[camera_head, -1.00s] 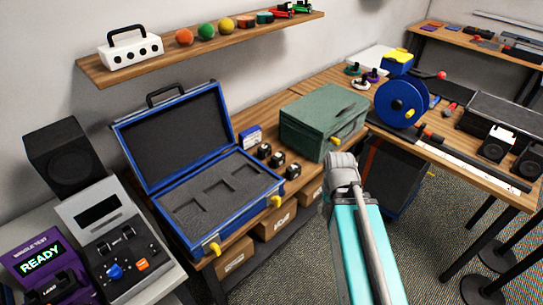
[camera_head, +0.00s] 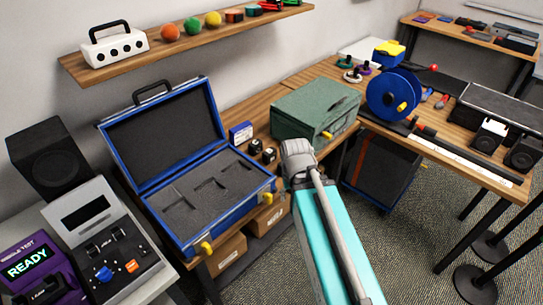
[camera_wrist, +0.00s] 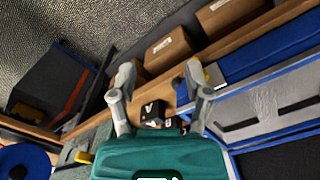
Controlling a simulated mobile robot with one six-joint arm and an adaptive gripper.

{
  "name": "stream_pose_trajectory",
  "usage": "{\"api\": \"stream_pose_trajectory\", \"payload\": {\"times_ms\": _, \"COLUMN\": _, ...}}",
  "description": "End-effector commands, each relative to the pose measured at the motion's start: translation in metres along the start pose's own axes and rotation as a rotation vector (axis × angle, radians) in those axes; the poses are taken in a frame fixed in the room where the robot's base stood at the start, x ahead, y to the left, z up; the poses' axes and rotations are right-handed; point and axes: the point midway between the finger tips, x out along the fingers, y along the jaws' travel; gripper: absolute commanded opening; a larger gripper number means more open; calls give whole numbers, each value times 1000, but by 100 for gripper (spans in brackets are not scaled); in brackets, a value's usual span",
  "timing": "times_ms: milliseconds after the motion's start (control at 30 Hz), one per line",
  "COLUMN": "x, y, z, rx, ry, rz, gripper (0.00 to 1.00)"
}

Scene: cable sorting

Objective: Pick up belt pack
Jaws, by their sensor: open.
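Two small black belt packs with white marks, one (camera_head: 255,146) and another (camera_head: 269,155), stand on the wooden bench between the blue case and the green box. In the wrist view a black pack with white marks (camera_wrist: 153,112) shows between the fingers of my gripper (camera_wrist: 158,82). Small dark parts beside it are partly hidden and unclear. My gripper is open, its two grey fingers spread apart with nothing held. In the head view my arm's grey end is just right of the packs, and the fingers are hidden.
The open blue case (camera_head: 187,252) with empty foam cutouts is left of the packs. The green box (camera_head: 305,103) is right of them, and a small blue-and-white box (camera_head: 241,132) stands behind. Cardboard boxes (camera_head: 228,254) sit below the bench.

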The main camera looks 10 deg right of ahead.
Motion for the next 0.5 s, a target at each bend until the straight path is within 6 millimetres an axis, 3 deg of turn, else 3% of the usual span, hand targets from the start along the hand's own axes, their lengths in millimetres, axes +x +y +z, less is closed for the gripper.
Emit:
{"api": "stream_pose_trajectory", "payload": {"times_ms": 33, "x": 1, "y": 0, "z": -1, "rx": -3, "ry": 2, "rz": -3, "gripper": 79}}
{"api": "stream_pose_trajectory", "payload": {"times_ms": 133, "x": 4, "y": 0, "z": -5, "rx": -18, "ry": 13, "rz": -21, "gripper": 98}}
{"api": "stream_pose_trajectory", "payload": {"times_ms": 167, "x": 5, "y": -1, "z": -7, "rx": -26, "ry": 18, "rz": -29, "gripper": 100}}
{"api": "stream_pose_trajectory", "payload": {"times_ms": 267, "x": 12, "y": -15, "z": -17, "rx": -67, "ry": 48, "rz": -73, "gripper": 100}}
{"api": "stream_pose_trajectory", "payload": {"times_ms": 500, "x": 30, "y": -16, "z": -64, "rx": -241, "ry": 224, "rz": -243, "gripper": 100}}
